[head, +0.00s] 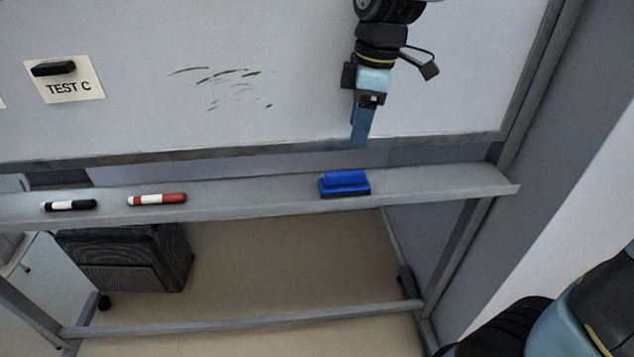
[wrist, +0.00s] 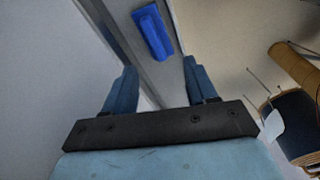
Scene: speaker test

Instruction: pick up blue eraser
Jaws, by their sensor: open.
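The blue eraser (head: 345,183) lies on the grey ledge (head: 250,194) below the whiteboard, right of the middle in the head view. In the wrist view the eraser (wrist: 153,32) shows ahead of the fingers, between their lines and apart from them. My gripper (head: 361,140) hangs above the eraser in the head view, slightly to its right, with its fingers pointing down. In the wrist view my gripper (wrist: 160,85) is open, its two blue fingers spread with nothing between them.
A red marker (head: 157,199) and a black marker (head: 68,205) lie on the ledge to the left. The ledge around the eraser is clear. A dark case (head: 125,258) stands below.

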